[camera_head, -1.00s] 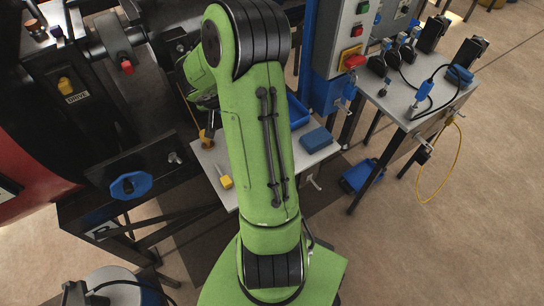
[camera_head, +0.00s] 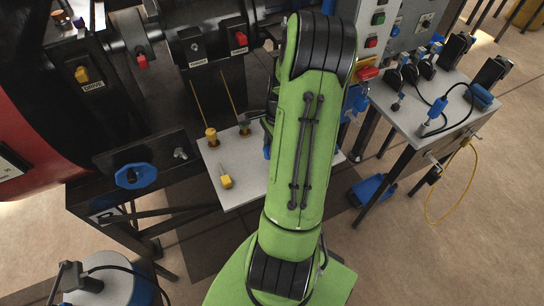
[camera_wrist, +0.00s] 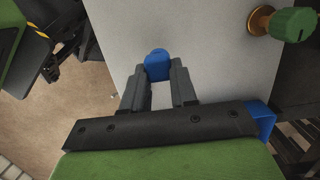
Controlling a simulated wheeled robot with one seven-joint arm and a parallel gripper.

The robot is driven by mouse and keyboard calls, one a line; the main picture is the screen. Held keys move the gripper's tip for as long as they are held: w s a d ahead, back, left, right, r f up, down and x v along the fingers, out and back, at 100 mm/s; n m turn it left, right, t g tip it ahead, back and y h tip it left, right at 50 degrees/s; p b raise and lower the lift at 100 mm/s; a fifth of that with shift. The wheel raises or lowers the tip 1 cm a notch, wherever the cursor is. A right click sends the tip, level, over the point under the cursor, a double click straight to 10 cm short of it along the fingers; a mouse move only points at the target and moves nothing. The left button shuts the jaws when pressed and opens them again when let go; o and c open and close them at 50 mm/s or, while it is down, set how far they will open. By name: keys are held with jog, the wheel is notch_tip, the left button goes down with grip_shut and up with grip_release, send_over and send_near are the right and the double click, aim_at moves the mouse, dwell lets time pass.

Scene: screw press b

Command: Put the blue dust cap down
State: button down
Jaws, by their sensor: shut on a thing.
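The blue dust cap (camera_wrist: 157,65) is between the fingertips of my gripper (camera_wrist: 157,76) in the wrist view. The gripper is shut on it, above a pale tabletop (camera_wrist: 215,50). How much height lies between cap and tabletop is hard to tell. In the head view my green arm covers the gripper. A bit of blue shows at the arm's left edge there, and I cannot tell what it is. The same pale tabletop (camera_head: 241,191) shows left of the arm.
A green knob on a brass stem (camera_wrist: 292,24) stands at the upper right in the wrist view. A blue edge (camera_wrist: 265,122) shows behind the gripper. A second table (camera_head: 420,115) with cabled devices is at right.

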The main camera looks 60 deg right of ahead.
jog(key=shift+f+b, duration=0.5)
jog(key=shift+f, duration=1.5)
jog(key=c, duration=0.9)
grip_release()
jog(key=shift+r, duration=0.1)
notch_tip(320, 180, up, 12)
jog(key=s+d+p, duration=0.1)
jog(key=d+p, duration=0.1)
jog(key=p, duration=0.2)
jog(key=w+a+r+n+h, duration=0.1)
jog(key=w+a+r+n, duration=0.1)
jog(key=a+r+n, duration=0.4)
jog(key=w+a+r+n+h, duration=0.2)
jog(key=w+a+r+n, duration=0.15)
jog(key=a, duration=0.45)
jog(key=s+a+r+n+t, duration=0.1)
jog(key=s+a+r+n, duration=0.1)
jog(key=a+n, duration=0.3)
jog(key=s+a+r+n+t+y, duration=0.1)
jog(key=s+a+n+t, duration=0.1)
jog(key=s+a+n, duration=0.2)
jog(key=s+a+r+n+t, duration=0.1)
jog(key=s+a+r+n, duration=0.1)
jog(key=a+n, duration=0.3)
jog(key=shift+s+a+r+n+t+b, duration=0.2)
jog(key=shift+s+a, duration=0.1)
jog(key=shift+a, duration=0.25)
jog(key=shift+s+a+r+n+t+b, duration=0.15)
jog(key=shift+s+a, duration=0.15)
jog(key=shift+a, duration=0.25)
